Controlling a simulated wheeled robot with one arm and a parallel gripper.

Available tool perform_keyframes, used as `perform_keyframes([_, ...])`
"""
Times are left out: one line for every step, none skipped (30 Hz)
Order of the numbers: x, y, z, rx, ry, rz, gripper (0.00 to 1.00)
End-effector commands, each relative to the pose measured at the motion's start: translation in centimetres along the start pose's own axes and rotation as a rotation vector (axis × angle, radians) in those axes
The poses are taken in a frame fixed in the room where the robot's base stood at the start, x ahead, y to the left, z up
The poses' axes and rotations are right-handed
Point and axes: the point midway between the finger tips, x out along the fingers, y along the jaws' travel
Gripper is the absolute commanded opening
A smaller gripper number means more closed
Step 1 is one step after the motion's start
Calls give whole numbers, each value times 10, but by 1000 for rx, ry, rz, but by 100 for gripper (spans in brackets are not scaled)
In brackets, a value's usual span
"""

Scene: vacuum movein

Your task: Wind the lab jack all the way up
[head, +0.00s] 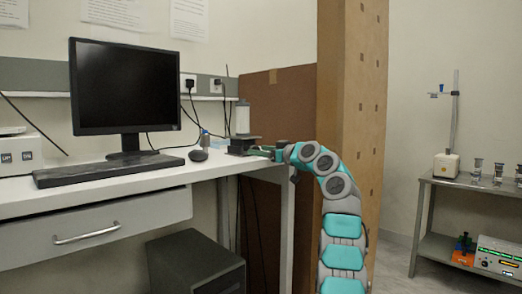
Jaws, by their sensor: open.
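What looks like the lab jack (240,146) is a small, dark, low device at the right end of the white desk. A pale upright cylinder (242,119) stands on it or just behind it; I cannot tell which. My arm comes up from the lower right and bends left over the desk's right end. My gripper (262,152) is open, beside the right side of the jack. The fingers are small and dark here, and I cannot tell whether they touch the jack. Its knob is not clearly visible.
A monitor (126,85), keyboard (108,169), mouse (198,155) and small bottle (204,137) stand on the desk (160,177). A tall brown column (350,100) rises close behind my arm. A grey shelf cart (470,183) with glassware stands at the right.

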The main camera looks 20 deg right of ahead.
Motion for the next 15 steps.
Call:
perform_keyframes([1,0,0,1,0,0,67])
perform_keyframes([2,0,0,1,-1,1,67])
perform_keyframes([2,0,0,0,-1,1,67])
perform_keyframes([3,0,1,0,-1,1,67])
perform_keyframes([3,0,1,0,-1,1,67])
perform_keyframes([3,0,1,0,-1,1,67])
perform_keyframes([3,0,1,0,-1,1,67])
perform_keyframes([3,0,1,0,-1,1,67])
perform_keyframes([3,0,1,0,-1,1,67])
perform_keyframes([3,0,1,0,-1,1,66])
perform_keyframes([3,0,1,0,-1,1,62])
perform_keyframes([3,0,1,-1,-1,1,58])
perform_keyframes([3,0,1,0,-1,1,54])
perform_keyframes([3,0,1,-1,-1,0,51])
perform_keyframes([3,0,1,0,-1,0,46])
